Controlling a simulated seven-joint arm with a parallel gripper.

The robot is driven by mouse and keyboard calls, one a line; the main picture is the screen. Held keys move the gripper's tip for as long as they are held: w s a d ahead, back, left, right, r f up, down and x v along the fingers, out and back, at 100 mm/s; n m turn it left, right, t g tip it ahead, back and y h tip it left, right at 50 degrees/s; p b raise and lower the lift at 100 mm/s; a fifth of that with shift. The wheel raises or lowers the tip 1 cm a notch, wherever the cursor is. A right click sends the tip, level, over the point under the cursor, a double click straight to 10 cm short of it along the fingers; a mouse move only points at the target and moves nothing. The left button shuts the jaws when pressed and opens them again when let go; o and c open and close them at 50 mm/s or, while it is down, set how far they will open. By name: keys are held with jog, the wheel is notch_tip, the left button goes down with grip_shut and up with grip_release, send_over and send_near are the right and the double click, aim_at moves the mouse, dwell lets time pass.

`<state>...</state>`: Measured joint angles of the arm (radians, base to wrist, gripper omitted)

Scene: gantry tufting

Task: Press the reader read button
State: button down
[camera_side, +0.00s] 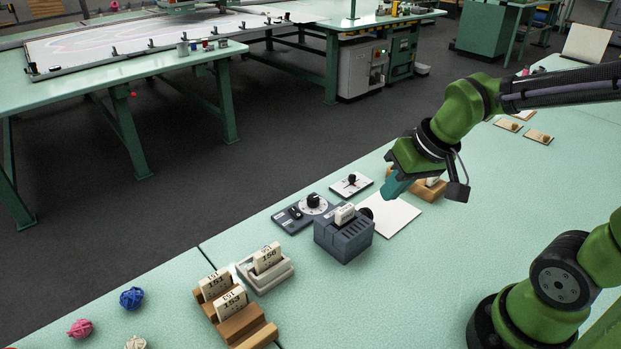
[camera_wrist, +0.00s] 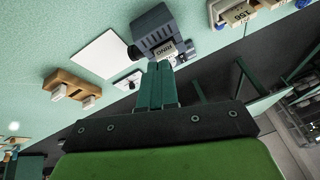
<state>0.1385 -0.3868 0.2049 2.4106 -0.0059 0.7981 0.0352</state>
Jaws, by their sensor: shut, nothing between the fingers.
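The reader is a dark grey slotted block (camera_side: 343,238) on the green table, with a white labelled cartridge (camera_side: 345,213) upright in its top. A round black button (camera_side: 366,213) sits on its far right side; no read label is legible. In the wrist view the reader (camera_wrist: 158,24) is at the top and the black button (camera_wrist: 134,52) is on its lower left. My gripper (camera_side: 392,190) is shut and empty, above the table beyond the reader, to its upper right and apart from it. The shut fingers (camera_wrist: 158,68) also show in the wrist view, pointing up toward the reader.
A white sheet (camera_side: 400,219) lies right of the reader. A dial box (camera_side: 292,217) and a lever plate (camera_side: 342,190) stand behind it. A wooden holder (camera_side: 428,192) is beside my gripper. A pale tray (camera_side: 280,279) and wooden rack (camera_side: 240,325) hold cartridges at front left.

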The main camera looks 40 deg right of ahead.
jog(key=shift+n+g, duration=0.3)
jog(key=shift+n, duration=0.2)
jog(key=w+a+f, duration=0.1)
jog(key=w, duration=0.1)
jog(key=w+a+f, duration=0.1)
jog(key=w+f, duration=0.1)
jog(key=w+a+f, duration=0.1)
jog(key=w+f, duration=0.1)
jog(key=shift+w+a, duration=0.15)
jog(key=shift+a, duration=0.2)
jog(key=w+a+t+y, duration=0.3)
jog(key=w+a+y, duration=0.1)
jog(key=w+a, duration=0.6)
jog(key=shift+w+a+n, duration=0.2)
jog(key=shift+a+n, duration=0.1)
jog(key=shift+a, duration=0.35)
jog(key=shift+f, duration=0.15)
jog(key=shift+f, duration=4.35)
jog(key=shift+f, duration=0.15)
jog(key=shift+f, duration=0.3)
